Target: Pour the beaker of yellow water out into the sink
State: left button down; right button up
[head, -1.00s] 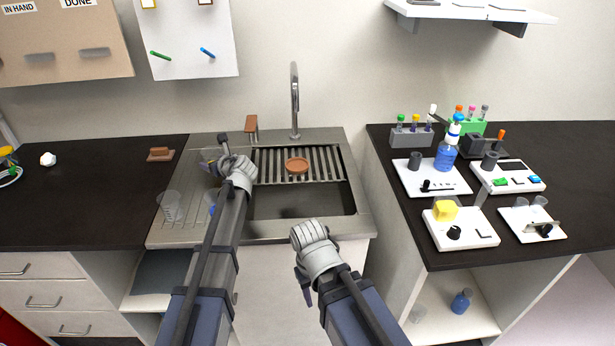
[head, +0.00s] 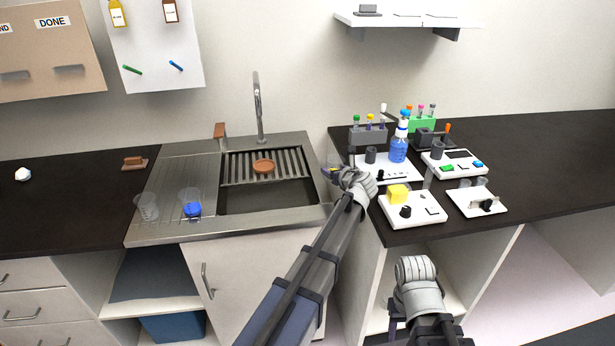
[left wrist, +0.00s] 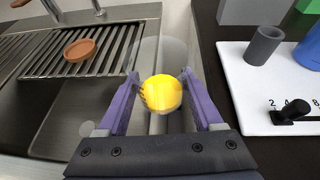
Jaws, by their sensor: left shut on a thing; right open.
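My left gripper (head: 338,174) is shut on the beaker of yellow water (left wrist: 160,94), whose yellow contents show between the purple fingers (left wrist: 160,100) in the left wrist view. In the head view the beaker (head: 333,172) is small and partly hidden by the gripper. It is held at the right edge of the sink (head: 265,212), by the gap before the right counter. The sink's dark basin also shows at the left of the left wrist view (left wrist: 45,140). My right gripper (head: 410,265) is low in front of the right counter; its fingers are mostly hidden.
An empty beaker (head: 147,207) and a beaker with blue liquid (head: 191,205) stand on the drainboard (head: 170,180). A faucet (head: 259,110) rises behind the sink; a brown dish (head: 263,166) lies on its rack. White devices (head: 412,212) and a blue bottle (head: 398,148) crowd the right counter.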

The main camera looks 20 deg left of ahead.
pick_arm(q)
jog(key=shift+s+a, duration=0.15)
jog(key=shift+a, duration=0.1)
jog(key=s+a+n+g+y+b, duration=0.1)
jog(key=s+a+n+y, duration=0.1)
jog(key=a+n, duration=0.3)
jog(key=s+a+n+g+y+b, duration=0.1)
jog(key=s+a+n, duration=0.4)
jog(key=a, duration=0.6)
jog(key=shift+s+a+n+g+y, duration=0.2)
jog(key=shift+s+n+g+y, duration=0.15)
jog(key=shift+n, duration=0.45)
jog(key=shift+w+f, duration=0.1)
jog(key=shift+f, duration=0.1)
jog(key=shift+w+n+t+b, duration=0.1)
jog(key=shift+n+t+b, duration=0.5)
jog(key=shift+n, duration=0.2)
